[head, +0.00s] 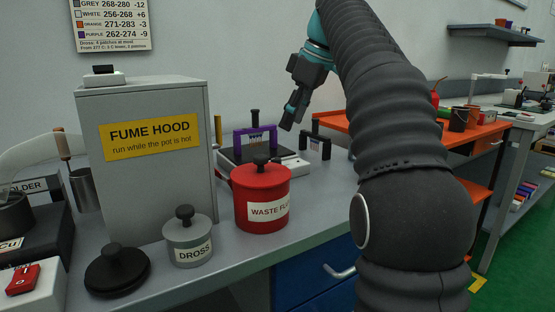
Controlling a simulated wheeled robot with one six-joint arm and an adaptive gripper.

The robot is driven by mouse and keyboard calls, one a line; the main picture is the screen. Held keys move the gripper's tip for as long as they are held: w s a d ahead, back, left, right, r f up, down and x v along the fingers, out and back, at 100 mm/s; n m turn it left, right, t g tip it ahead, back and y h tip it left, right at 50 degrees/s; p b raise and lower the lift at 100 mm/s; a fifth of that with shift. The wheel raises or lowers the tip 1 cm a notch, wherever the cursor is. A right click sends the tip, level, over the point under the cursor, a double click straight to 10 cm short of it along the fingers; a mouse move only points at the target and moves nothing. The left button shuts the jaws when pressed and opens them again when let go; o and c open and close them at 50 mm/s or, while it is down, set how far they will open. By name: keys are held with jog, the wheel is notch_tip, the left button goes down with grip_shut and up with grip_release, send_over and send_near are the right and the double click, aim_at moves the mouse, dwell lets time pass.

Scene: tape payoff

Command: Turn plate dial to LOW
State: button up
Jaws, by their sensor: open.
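A low white unit with a dark flat top, which looks like the plate (294,166), sits on the grey bench behind the red can. A purple frame with a black knob stands on it. I cannot make out the plate's dial or its LOW mark; the red can covers part of the unit's front. My gripper (291,117) is above and to the right of the plate, pointing down and to the left. It is open, seen side-on, with nothing visible between its fingers, and is apart from the plate.
The red WASTE FLUX can (262,200) stands in front of the plate, with the DROSS pot (188,240) to its left. The grey FUME HOOD box (155,175) rises at left. A small black frame (316,144) stands right of the plate. An orange bench (375,130) lies behind my arm.

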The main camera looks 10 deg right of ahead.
aim_at(276, 159)
jog(key=b+x, duration=0.3)
jog(key=x, duration=0.7)
jog(key=shift+f, duration=0.2)
grip_shut()
